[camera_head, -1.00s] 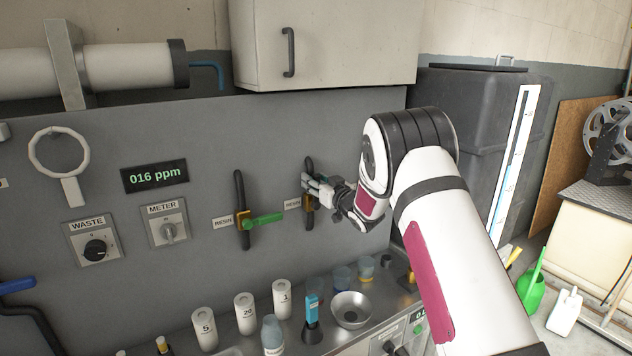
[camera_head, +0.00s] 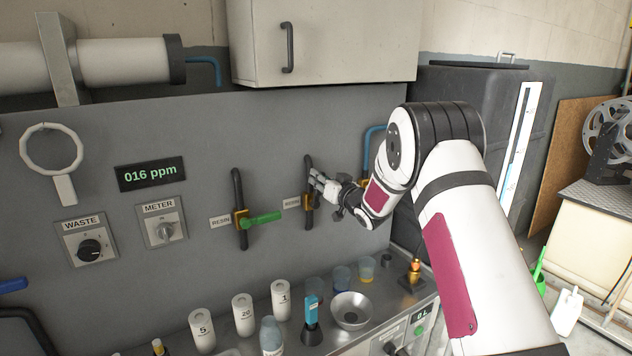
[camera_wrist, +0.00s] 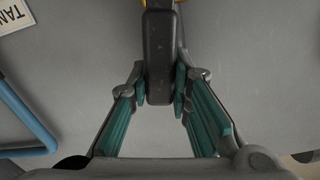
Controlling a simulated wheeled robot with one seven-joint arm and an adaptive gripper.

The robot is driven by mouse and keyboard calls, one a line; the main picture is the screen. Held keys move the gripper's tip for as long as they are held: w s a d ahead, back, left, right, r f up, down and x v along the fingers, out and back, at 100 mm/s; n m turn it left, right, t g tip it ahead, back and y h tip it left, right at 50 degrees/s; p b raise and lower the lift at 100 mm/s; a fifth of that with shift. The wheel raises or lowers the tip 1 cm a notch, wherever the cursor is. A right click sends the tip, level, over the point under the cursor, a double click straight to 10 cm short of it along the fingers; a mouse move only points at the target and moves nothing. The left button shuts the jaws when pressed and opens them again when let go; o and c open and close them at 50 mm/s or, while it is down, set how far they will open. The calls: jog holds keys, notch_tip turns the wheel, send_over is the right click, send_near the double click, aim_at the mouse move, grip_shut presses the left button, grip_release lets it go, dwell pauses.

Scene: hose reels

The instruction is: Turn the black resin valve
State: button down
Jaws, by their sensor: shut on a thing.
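The right-hand resin valve sits on the grey wall panel in the head view, with a brass body (camera_head: 307,201) on a vertical black pipe. Its black handle (camera_wrist: 158,55) shows in the wrist view as a dark bar running down between the fingers, with a bit of yellow body at the top edge. My gripper (camera_head: 316,186) is at this valve, coming from the right; in the wrist view (camera_wrist: 163,88) its teal-padded fingers are shut on the handle from both sides. In the head view my fingers hide most of the handle.
A green-handled resin valve (camera_head: 262,219) is just left. A blue pipe (camera_head: 374,140) runs close behind my wrist. Below is a steel counter with white canisters (camera_head: 243,314), a metal bowl (camera_head: 351,311) and small cups. A cabinet (camera_head: 345,40) hangs above.

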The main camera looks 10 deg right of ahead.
jog(key=w+d+f+m+b, duration=0.2)
jog(key=d+f+m+b, duration=0.3)
jog(key=m, duration=1)
jog(key=shift+d+f+m+b, duration=0.35)
jog(key=shift+d+f, duration=0.5)
jog(key=shift+f, duration=0.9)
jog(key=shift+w, duration=0.1)
jog(key=c, duration=1.4)
grip_release()
jog(key=shift+c, duration=0.2)
jog(key=v, duration=1.2)
